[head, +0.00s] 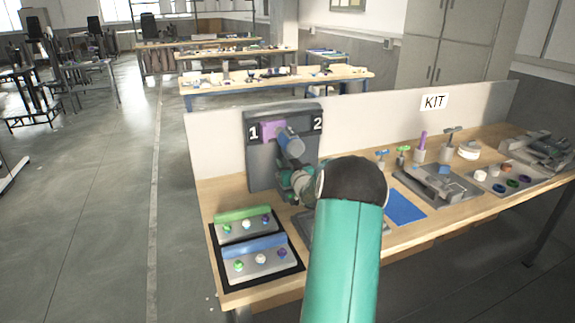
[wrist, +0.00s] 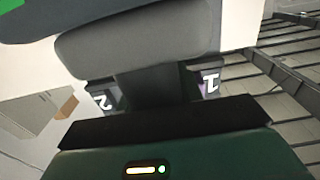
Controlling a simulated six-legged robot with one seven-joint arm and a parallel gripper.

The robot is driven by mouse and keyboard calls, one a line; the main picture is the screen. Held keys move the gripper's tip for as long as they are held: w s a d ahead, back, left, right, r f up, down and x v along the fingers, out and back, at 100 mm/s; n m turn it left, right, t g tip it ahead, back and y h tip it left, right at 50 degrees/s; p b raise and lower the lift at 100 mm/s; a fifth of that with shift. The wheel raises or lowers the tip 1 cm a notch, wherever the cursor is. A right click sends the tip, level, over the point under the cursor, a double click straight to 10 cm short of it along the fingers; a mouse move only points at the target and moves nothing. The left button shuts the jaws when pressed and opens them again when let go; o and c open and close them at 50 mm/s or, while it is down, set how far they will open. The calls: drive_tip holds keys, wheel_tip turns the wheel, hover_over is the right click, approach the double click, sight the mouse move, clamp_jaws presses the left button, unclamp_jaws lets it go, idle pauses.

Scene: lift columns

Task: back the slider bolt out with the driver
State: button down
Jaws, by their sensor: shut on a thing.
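The upright grey panel (head: 262,170) carries labels 1 and 2, and a purple slider block (head: 268,129) sits by label 1. My gripper (head: 291,142) is at the panel's front, between the labels and close to the purple block. In the wrist view the panel shows upside down with label 2 (wrist: 106,101) and label 1 (wrist: 209,83), behind the dark parts of my gripper. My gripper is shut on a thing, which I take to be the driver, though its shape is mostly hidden. The slider bolt is hidden behind my wrist, so contact with it cannot be told.
A black tray (head: 295,276) with green and blue blocks is at the bench's front left. A blue mat (head: 404,207), several upright tools, a grey fixture (head: 440,183) and a tray of coloured rings (head: 513,178) are on the right. A low partition (head: 375,125) runs behind.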

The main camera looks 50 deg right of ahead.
drive_tip(key=shift+w+d+r, duration=0.15)
drive_tip(key=shift+w+d, duration=0.15)
drive_tip(key=shift+w, duration=0.2)
idle(0.7)
drive_tip(key=shift+s+a+r, duration=0.15)
drive_tip(key=shift+a, duration=0.1)
idle(1.1)
drive_tip(key=shift+s+a, duration=0.15)
drive_tip(key=shift+s, duration=0.35)
idle(1.1)
drive_tip(key=shift+s+a, duration=0.15)
drive_tip(key=shift+s, duration=0.15)
drive_tip(key=shift+v, duration=2.15)
drive_tip(key=shift+s, duration=0.1)
drive_tip(key=v, duration=0.3)
drive_tip(key=shift+s+a, duration=0.3)
drive_tip(key=shift+s, duration=0.1)
